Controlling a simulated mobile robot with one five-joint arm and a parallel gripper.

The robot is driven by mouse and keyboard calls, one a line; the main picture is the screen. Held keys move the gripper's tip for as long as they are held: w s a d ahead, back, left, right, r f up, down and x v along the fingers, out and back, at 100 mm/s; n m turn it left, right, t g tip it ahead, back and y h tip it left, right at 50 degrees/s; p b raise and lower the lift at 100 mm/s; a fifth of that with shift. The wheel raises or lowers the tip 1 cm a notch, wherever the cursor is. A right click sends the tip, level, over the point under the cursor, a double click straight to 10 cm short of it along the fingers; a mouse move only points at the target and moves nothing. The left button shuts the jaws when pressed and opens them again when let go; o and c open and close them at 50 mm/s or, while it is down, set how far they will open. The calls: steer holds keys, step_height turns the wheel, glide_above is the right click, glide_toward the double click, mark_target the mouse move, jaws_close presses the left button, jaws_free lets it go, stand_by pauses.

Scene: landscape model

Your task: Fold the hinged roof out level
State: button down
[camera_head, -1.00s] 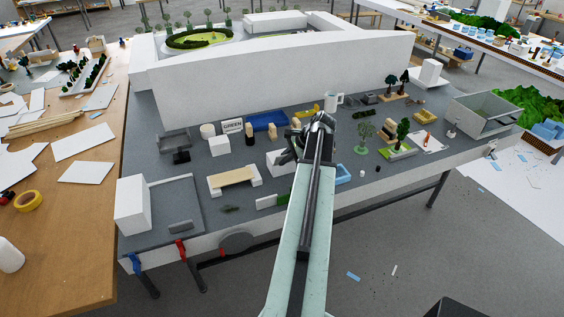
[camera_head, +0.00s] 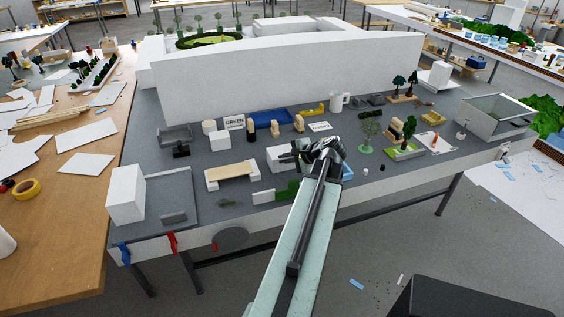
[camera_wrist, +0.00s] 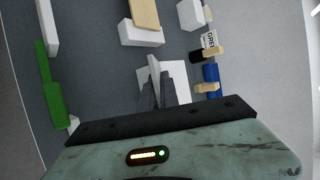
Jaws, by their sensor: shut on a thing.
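In the wrist view the dark fingers (camera_wrist: 157,92) are closed around a thin white panel (camera_wrist: 153,66), seen nearly edge-on. This panel appears to be the hinged roof. White surface of the box (camera_wrist: 177,72) shows behind it. The hinge and the exact tilt of the panel cannot be made out.
A wood-topped bench (camera_head: 233,173) stands left of the box. A green hedge (camera_head: 287,191) and a white wall piece (camera_head: 263,196) are in front. Small figures, a blue block (camera_head: 270,119) and a mug (camera_head: 336,103) lie behind. Small trees stand to the right.

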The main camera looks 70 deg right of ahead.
steer(key=shift+w+a, duration=0.1)
steer(key=c, duration=1.6)
jaws_free()
steer(key=p+v, duration=0.4)
steer(key=v, duration=0.4)
